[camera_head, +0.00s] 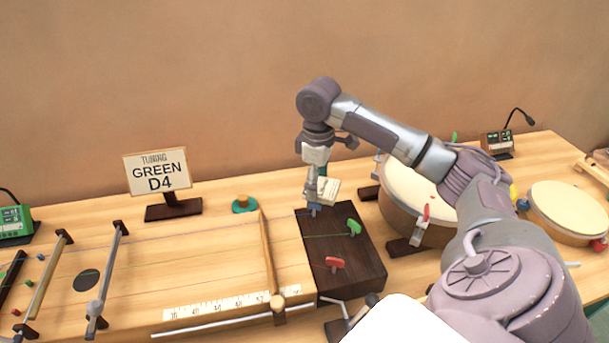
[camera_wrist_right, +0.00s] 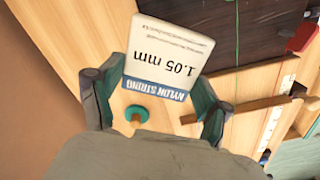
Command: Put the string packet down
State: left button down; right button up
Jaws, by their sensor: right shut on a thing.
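The string packet (camera_wrist_right: 170,60) is a flat white packet with a blue band, printed "NYLON STRING" and "1.05 mm". In the head view the packet (camera_head: 329,189) is small and pale, partly hidden by the gripper. My right gripper (camera_head: 316,193) points down and is shut on it, near the back edge of the dark peg block. In the right wrist view the fingers of the right gripper (camera_wrist_right: 153,105) stand on either side of the packet's banded end. I cannot tell whether the packet touches anything below. My left gripper is not in view.
The dark peg block (camera_head: 345,265) carries a green peg (camera_head: 354,227) and a red peg (camera_head: 334,263). A strung wooden board (camera_head: 200,270) lies left. A teal round piece (camera_head: 244,205) and a tuning sign (camera_head: 157,171) stand behind it. A drum (camera_head: 405,210) is right.

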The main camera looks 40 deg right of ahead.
jog(key=d+f+n+b, duration=0.2)
jog(key=d, duration=0.6)
jog(key=shift+w+f, duration=0.25)
jog(key=shift+w, duration=0.15)
jog(key=w+a+f, duration=0.1)
jog(key=w+f, duration=0.1)
jog(key=w, duration=0.1)
jog(key=w+a+f, duration=0.1)
jog(key=w+f, duration=0.1)
jog(key=w, duration=0.1)
jog(key=w+a+f, duration=0.1)
jog(key=w+f, duration=0.1)
jog(key=w, duration=0.2)
jog(key=shift+w+f, duration=0.1)
jog(key=shift+f, duration=0.05)
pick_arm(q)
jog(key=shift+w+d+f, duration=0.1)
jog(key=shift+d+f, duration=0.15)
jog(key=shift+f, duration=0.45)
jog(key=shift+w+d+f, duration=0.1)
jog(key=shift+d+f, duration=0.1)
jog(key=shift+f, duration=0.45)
pick_arm(e)
jog(key=shift+f, duration=2.1)
jog(key=shift+f, duration=0.1)
jog(key=o, duration=0.9)
